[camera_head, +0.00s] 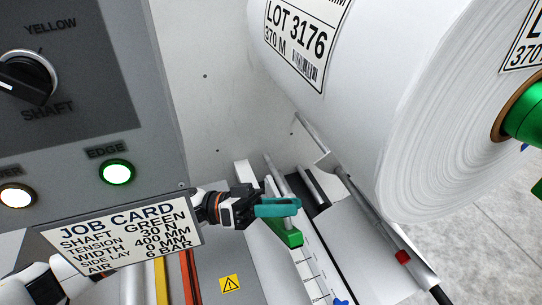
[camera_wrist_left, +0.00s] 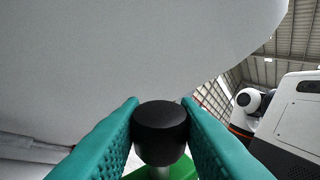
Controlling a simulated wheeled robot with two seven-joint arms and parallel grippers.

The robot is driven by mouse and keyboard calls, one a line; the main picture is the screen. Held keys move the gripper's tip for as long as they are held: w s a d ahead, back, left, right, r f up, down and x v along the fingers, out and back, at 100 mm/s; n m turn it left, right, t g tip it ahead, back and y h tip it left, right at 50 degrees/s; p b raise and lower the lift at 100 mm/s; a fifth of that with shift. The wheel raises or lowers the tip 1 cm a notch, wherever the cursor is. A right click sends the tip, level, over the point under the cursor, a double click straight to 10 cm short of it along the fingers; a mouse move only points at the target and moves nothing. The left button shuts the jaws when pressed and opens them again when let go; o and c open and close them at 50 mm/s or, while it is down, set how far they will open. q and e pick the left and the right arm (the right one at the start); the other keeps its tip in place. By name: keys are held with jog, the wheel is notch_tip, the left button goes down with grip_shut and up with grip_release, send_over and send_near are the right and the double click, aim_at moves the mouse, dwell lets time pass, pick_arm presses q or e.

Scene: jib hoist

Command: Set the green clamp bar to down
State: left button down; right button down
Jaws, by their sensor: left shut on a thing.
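A green block (camera_head: 289,237), which looks like part of the green clamp bar, sits just below my left gripper (camera_head: 292,206), above a white scaled strip. My left gripper's teal fingers are closed around a black round knob (camera_wrist_left: 160,132) in the left wrist view. The knob stands on a pale post, with a green part (camera_wrist_left: 138,168) beneath it, partly hidden by the fingers. In the head view the fingers hide the knob. I cannot tell the bar's full extent or its angle. My right gripper is not in view.
A large white roll (camera_head: 345,95) labelled LOT 3176 hangs close above and right of the gripper. A grey control panel (camera_head: 85,125) with a black knob and lit lamps is at left. A job card (camera_head: 120,228) stands before my left arm. A metal bar (camera_head: 370,205) runs at right.

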aim_at(291, 244)
pick_arm(q)
jog(key=s+f, duration=0.1)
jog(key=s+d+f+m, duration=0.1)
jog(key=s+f, duration=0.1)
jog(key=s+f+m+y, duration=0.1)
jog(key=f, duration=0.1)
jog(key=shift+s+d+f+g, duration=0.2)
jog(key=shift+d+g, duration=0.1)
jog(key=shift+d, duration=0.1)
